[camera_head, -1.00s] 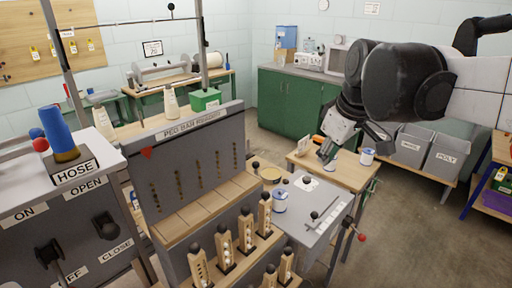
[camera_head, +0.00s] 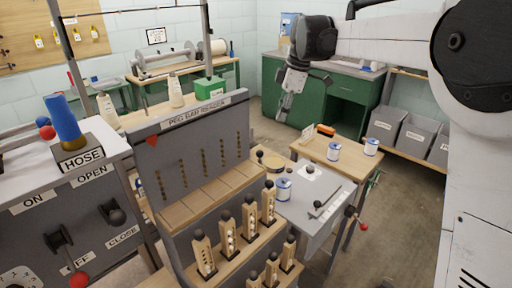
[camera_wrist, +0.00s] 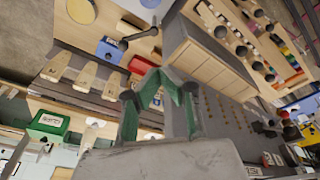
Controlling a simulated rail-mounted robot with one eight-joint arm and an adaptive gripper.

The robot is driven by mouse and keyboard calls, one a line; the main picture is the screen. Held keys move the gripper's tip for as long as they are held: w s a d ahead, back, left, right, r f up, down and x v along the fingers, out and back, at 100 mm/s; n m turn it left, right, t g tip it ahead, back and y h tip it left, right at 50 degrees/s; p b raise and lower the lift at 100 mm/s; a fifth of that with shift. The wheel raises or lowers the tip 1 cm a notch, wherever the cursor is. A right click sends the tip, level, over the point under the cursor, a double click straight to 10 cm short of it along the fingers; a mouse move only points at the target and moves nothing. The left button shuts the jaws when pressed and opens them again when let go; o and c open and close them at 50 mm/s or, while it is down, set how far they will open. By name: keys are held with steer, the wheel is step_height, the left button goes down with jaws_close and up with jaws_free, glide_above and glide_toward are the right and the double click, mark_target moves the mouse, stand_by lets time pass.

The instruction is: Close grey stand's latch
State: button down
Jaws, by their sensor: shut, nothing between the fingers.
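A grey stand (camera_head: 318,222) with a slanted grey top stands right of the peg bar reader in the head view. A thin bar with a dark knob (camera_head: 317,204) lies on its top; I cannot tell for certain whether this is the latch, or whether it is closed. A lever with a red ball (camera_head: 363,226) sticks out at its right edge. My gripper (camera_head: 283,112) hangs in the air behind and above the stand, pointing down, apart from everything and empty. Its green fingers (camera_wrist: 157,80) are drawn together in the wrist view.
The tall grey peg bar reader (camera_head: 195,150) with upright wooden pegs stands left of the stand. A wooden table (camera_head: 345,165) with white-and-blue spools stands behind it. A white-blue spool (camera_head: 283,189) sits on the stand. Open floor lies to the right.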

steer(key=w+a+f+n+g, duration=0.2)
steer(key=w+a+f+n, duration=0.6)
steer(key=w+a+f, duration=0.1)
steer(key=shift+w+f+g, duration=0.15)
steer(key=shift+f+g, duration=0.25)
steer(key=shift+f, duration=0.1)
glide_above(260, 162)
steer(key=a, duration=0.2)
step_height(260, 162, down, 10)
stand_by(0.3)
